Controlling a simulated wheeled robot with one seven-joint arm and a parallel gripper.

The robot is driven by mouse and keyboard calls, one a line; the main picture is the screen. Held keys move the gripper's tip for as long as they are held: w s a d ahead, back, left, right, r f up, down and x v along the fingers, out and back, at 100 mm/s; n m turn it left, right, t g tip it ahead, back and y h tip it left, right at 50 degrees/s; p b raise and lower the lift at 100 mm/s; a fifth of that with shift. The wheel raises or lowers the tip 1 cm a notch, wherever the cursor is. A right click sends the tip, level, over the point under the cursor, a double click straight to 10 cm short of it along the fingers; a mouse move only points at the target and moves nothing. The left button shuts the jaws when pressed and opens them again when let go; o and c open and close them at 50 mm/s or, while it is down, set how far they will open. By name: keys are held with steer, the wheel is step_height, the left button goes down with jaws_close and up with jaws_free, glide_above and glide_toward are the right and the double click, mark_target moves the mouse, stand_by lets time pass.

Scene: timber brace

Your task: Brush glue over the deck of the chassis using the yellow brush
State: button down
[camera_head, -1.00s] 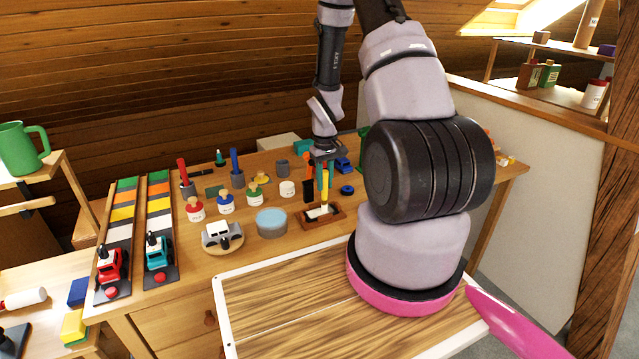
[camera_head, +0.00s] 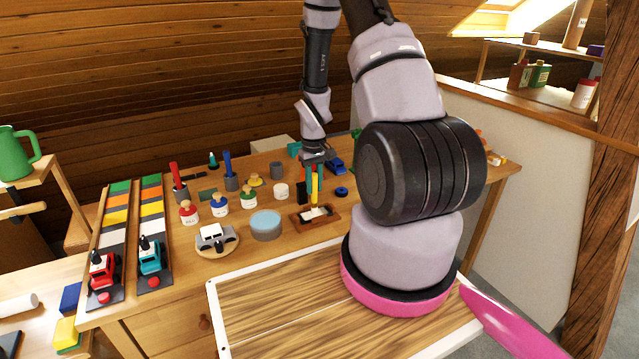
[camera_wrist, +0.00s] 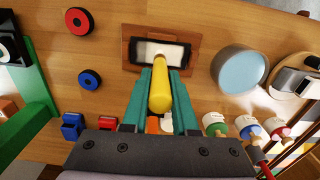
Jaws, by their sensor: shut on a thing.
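The yellow brush (camera_head: 316,182) is upright in my gripper (camera_head: 313,160), which is shut on its handle. In the wrist view the brush (camera_wrist: 160,96) lies between the teal fingers of my gripper (camera_wrist: 160,90). Its tip is at the near side of a dark-rimmed block with a pale top, which looks like the chassis (camera_wrist: 150,48). In the head view the chassis (camera_head: 320,212) sits in a brown wooden holder (camera_head: 303,223). The bristles are hidden, and I cannot tell whether they touch the deck.
A pale-blue-topped round tub (camera_head: 266,224) and a grey-white car body (camera_head: 212,235) on a round board stand left of the holder. Several stoppered bottles (camera_head: 220,205) stand behind them. A blue wheel (camera_head: 342,191) lies to the right. A white-edged wooden panel (camera_head: 270,310) is in front.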

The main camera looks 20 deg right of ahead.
steer(key=shift+a, duration=2)
steer(key=d, duration=0.8)
steer(key=shift+w+r, duration=0.1)
steer(key=shift+r, duration=2.9)
step_height(320, 180, up, 3)
steer(key=shift+f, duration=0.15)
